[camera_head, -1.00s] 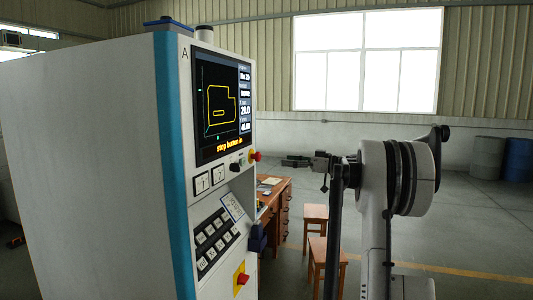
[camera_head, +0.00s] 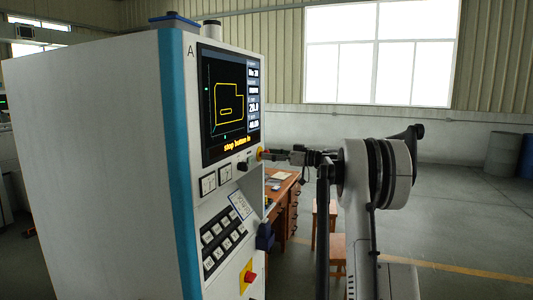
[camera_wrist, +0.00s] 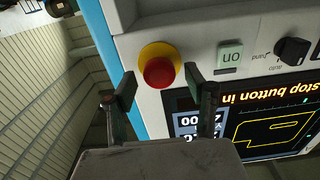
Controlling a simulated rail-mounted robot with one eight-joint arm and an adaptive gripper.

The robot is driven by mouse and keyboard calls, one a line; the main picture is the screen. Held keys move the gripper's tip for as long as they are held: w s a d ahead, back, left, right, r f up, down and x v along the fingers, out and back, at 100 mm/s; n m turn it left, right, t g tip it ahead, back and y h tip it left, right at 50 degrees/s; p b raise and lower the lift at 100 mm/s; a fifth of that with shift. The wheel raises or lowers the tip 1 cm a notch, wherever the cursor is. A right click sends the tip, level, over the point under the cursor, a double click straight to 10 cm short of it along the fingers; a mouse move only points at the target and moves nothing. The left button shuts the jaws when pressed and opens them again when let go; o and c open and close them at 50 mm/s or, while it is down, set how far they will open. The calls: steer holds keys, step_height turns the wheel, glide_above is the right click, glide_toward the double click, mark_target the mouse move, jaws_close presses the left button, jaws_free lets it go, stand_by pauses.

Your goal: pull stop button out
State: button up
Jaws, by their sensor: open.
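The red stop button (camera_wrist: 159,72) with its yellow collar sits on the machine's white panel in the wrist view. In the head view, the stop button (camera_head: 260,153) shows at the panel's right edge beside the screen. My gripper (camera_wrist: 160,80) is open and empty, its two fingers appearing on either side of the button. In the head view, my gripper (camera_head: 274,154) is close to the button from the right; whether it touches cannot be told. The machine screen (camera_head: 229,105) reads "stop button in".
A black knob (camera_wrist: 292,50) and a key marked "on" (camera_wrist: 230,58) are beside the button. A second red knob on a yellow plate (camera_head: 247,277) is lower on the machine. A wooden desk (camera_head: 286,200) and stools (camera_head: 337,250) stand behind my arm.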

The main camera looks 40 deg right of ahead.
steer(key=shift+x, duration=0.85)
jaws_close()
